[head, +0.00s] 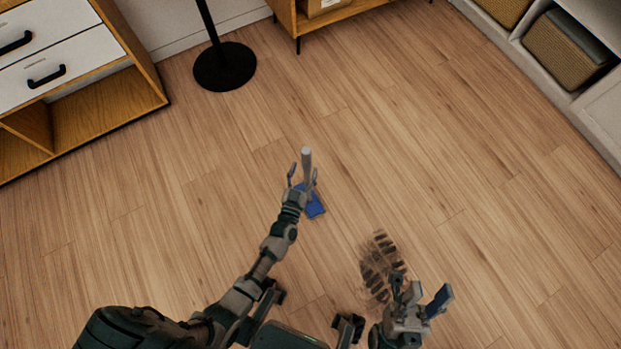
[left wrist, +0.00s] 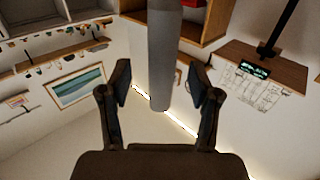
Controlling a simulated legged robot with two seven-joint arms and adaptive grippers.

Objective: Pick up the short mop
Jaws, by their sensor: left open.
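The short mop has a grey handle (head: 306,158) standing up from a blue head (head: 314,206) on the floor, in the middle of the head view. My left gripper (head: 302,178) is open, with a finger on each side of the handle in that view. In the left wrist view the handle (left wrist: 164,50) comes down from the top between the spread fingers (left wrist: 160,85), with gaps on both sides. Part of the mop is hidden behind my gripper. My right gripper (head: 420,292) is low at the right, its fingers apart and empty.
A dark smudged patch (head: 380,268) marks the floor beside my right gripper. A black round lamp base (head: 225,67) stands at the back. A drawer cabinet (head: 90,110) is at the left and shelving with baskets (head: 562,52) at the upper right. The floor between is clear.

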